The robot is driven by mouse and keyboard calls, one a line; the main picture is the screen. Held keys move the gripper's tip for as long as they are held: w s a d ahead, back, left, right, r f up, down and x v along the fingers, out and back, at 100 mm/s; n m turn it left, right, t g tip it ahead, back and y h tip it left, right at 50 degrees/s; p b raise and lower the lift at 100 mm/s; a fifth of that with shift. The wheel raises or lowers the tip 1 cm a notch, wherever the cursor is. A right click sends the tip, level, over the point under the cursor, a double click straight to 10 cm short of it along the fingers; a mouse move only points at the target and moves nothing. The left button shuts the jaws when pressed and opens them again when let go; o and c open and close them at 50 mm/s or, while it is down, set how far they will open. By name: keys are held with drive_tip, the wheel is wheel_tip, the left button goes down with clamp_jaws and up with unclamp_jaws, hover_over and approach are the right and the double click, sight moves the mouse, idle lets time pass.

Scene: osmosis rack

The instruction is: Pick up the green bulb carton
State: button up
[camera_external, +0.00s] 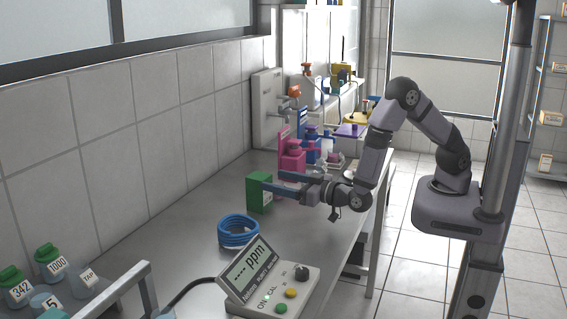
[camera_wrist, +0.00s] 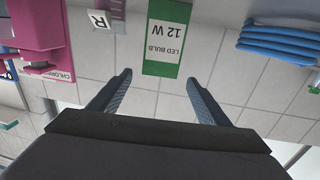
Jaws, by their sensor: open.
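The green bulb carton (camera_external: 258,193) stands upright on the metal bench in the external view. In the wrist view the green bulb carton (camera_wrist: 168,38) appears upside down, with a white label reading "LED BULB 12 W". My gripper (camera_external: 274,181) is at about the carton's height in the external view, with its fingers pointing toward it. In the wrist view my gripper (camera_wrist: 162,85) is open and empty, and the carton lies ahead, between the lines of the two fingers. I cannot tell exactly how far the fingertips are from it.
A blue coiled hose (camera_external: 238,232) lies in front of the carton, and a ppm meter (camera_external: 268,285) stands nearer the camera. A tiled wall (camera_external: 160,130) runs along the left. Bench between carton and wall is clear.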

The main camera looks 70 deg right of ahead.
sight(259, 176)
drive_tip(key=shift+f, duration=0.45)
drive_tip(key=shift+w+d+r+p, duration=0.1)
drive_tip(key=shift+w+p, duration=0.4)
drive_tip(key=shift+w, duration=0.5)
drive_tip(key=shift+w+d+r+p, duration=0.15)
drive_tip(key=shift+w+p, duration=0.3)
drive_tip(key=shift+w, duration=0.5)
drive_tip(key=shift+w+d+r+p, duration=0.1)
drive_tip(key=shift+w+p, duration=0.4)
drive_tip(key=shift+w, duration=0.5)
drive_tip(key=shift+w+f, duration=0.15)
drive_tip(key=shift+w, duration=0.6)
drive_tip(key=c, duration=1.4)
drive_tip(key=shift+c, duration=0.2)
drive_tip(key=shift+r, duration=0.2)
